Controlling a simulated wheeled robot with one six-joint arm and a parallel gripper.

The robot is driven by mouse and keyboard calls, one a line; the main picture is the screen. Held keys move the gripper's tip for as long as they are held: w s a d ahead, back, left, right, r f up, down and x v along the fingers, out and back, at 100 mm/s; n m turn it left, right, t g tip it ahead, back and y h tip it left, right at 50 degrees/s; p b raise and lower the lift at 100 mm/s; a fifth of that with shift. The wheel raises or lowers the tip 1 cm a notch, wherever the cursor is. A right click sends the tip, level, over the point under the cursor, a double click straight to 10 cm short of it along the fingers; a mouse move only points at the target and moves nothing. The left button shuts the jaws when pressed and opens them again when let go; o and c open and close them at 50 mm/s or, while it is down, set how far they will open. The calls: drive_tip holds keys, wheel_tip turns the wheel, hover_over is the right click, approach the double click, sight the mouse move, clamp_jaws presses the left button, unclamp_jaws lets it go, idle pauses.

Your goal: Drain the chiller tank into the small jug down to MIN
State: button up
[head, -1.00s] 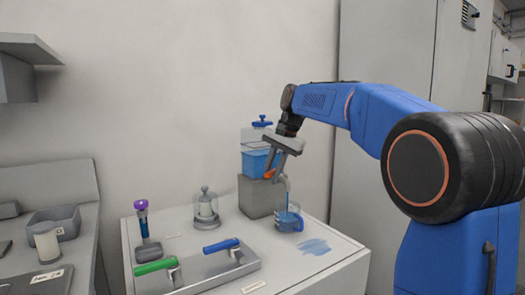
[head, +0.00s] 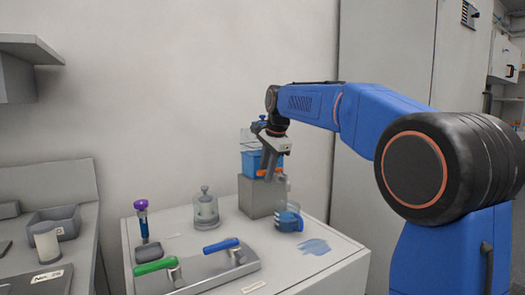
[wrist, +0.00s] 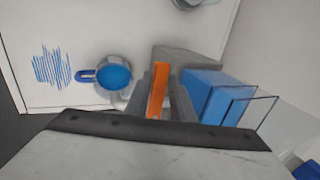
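The chiller tank (head: 249,162), a clear box with blue liquid, stands on a grey block. Its orange tap handle (head: 264,172) shows at the front. The small jug (head: 288,220), clear with a blue handle, stands below with blue liquid in it; the wrist view shows it from above (wrist: 114,76). My gripper (head: 275,171) is at the tap, in front of the tank. In the wrist view the orange handle (wrist: 158,88) lies between my fingers; whether they press on it is unclear. The MIN mark cannot be read, and I cannot tell if liquid is flowing.
A blue streaked patch (head: 314,247) lies on the bench right of the jug. A bell-shaped glass vessel (head: 205,208), a purple-topped tube (head: 142,218) and a panel with green (head: 156,266) and blue (head: 221,245) levers stand to the left.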

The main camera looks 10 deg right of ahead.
drive_tip(key=shift+o, duration=1.2)
drive_tip(key=a+v, duration=0.1)
drive_tip(key=v, duration=0.6)
drive_tip(key=shift+d+r, duration=0.45)
drive_tip(key=shift+d, duration=0.05)
